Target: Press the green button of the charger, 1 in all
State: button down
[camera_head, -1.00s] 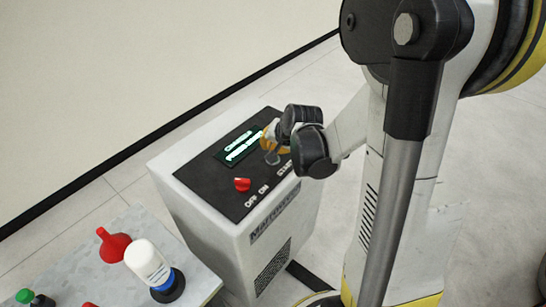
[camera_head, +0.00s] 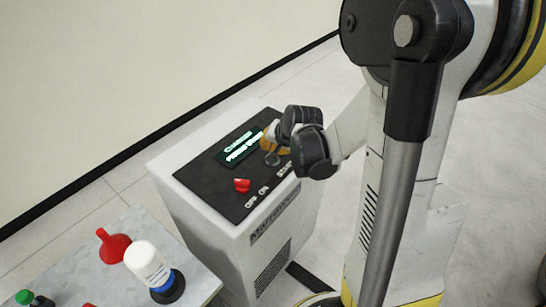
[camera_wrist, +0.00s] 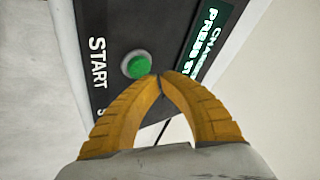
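The charger (camera_head: 208,195) is a white box with a black sloped top panel, standing left of my arm in the head view. Its green button (camera_wrist: 137,65) shows in the wrist view beside the word START. In the head view the button is hidden behind my gripper. My gripper (camera_wrist: 160,76) has orange fingers with their tips together and nothing between them. The tips lie just right of the button in the wrist view; whether they touch the panel I cannot tell. My gripper (camera_head: 268,152) is over the far right part of the panel in the head view.
A lit green display (camera_head: 238,148) and a red OFF/ON knob (camera_head: 242,185) are on the panel. A grey table (camera_head: 75,262) at lower left holds a red funnel (camera_head: 113,246) and a white bottle (camera_head: 148,263). The floor behind is clear.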

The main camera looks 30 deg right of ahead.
jog(key=shift+f+b, duration=0.45)
jog(key=shift+f+b, duration=0.45)
dwell(0.6)
jog(key=shift+r, duration=0.15)
jog(key=shift+r+p, duration=0.7)
jog(key=shift+r, duration=0.05)
jog(key=shift+r+p, duration=2)
jog(key=shift+r, duration=0.55)
